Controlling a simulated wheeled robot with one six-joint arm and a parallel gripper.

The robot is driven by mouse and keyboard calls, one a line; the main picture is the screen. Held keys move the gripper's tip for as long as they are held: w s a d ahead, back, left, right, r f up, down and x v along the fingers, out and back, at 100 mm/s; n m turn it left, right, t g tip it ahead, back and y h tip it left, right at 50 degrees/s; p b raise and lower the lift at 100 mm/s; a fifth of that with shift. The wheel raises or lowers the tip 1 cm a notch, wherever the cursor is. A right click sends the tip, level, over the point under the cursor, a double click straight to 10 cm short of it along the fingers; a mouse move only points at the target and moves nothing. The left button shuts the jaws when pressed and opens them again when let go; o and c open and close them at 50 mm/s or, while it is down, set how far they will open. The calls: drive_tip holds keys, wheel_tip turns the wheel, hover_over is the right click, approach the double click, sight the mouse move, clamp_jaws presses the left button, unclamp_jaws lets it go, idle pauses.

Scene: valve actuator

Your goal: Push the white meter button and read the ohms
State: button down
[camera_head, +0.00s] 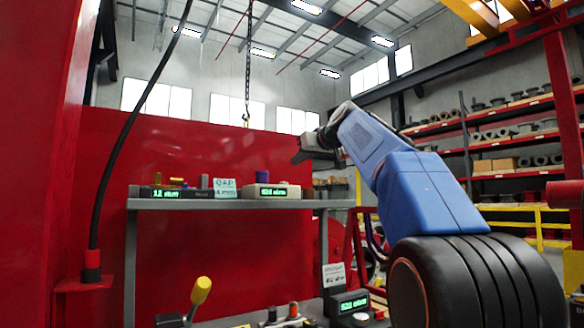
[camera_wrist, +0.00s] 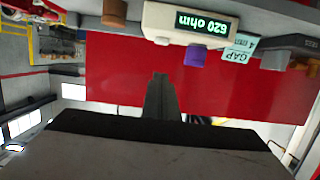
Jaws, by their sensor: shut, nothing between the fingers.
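The white meter (camera_head: 273,191) stands on the grey shelf in the head view, its green display lit. It shows upside down in the wrist view (camera_wrist: 160,21), where the display reads 620 ohm. A purple knob-like piece (camera_wrist: 196,55) sits at the meter's top edge. In the head view my gripper (camera_head: 300,156) is above and to the right of the meter.
A black meter (camera_head: 175,193) and a gap sign (camera_head: 225,187) share the shelf (camera_head: 230,204). Another dark meter (camera_head: 347,304) with a green display stands below, near a yellow-knobbed lever (camera_head: 201,291). A red panel (camera_head: 200,150) stands behind; a black cable (camera_head: 110,150) hangs at left.

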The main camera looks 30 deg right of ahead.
drive_tip(key=shift+v, duration=1.5)
drive_tip(key=s+a+f+g, duration=0.2)
drive_tip(key=s+a+f, duration=0.3)
drive_tip(key=f, duration=0.6)
drive_tip(key=s+a+f+g, duration=0.2)
drive_tip(key=s+a+f, duration=0.3)
drive_tip(key=f, duration=0.5)
drive_tip(key=s+a+f+g, duration=0.2)
drive_tip(key=s+a+f, duration=0.3)
drive_tip(key=f, duration=0.6)
drive_tip(key=s+a+f+g, duration=0.1)
drive_tip(key=s+f, duration=0.6)
drive_tip(key=f, duration=0.4)
drive_tip(key=s+a+f+g, duration=0.1)
drive_tip(key=s+f+g, duration=0.1)
drive_tip(key=s+f, duration=0.6)
drive_tip(key=s+a+f+g, duration=0.1)
drive_tip(key=s+f, duration=0.6)
drive_tip(key=f, duration=0.7)
drive_tip(key=shift+s+a+g+h, duration=0.3)
drive_tip(key=shift+r, duration=0.1)
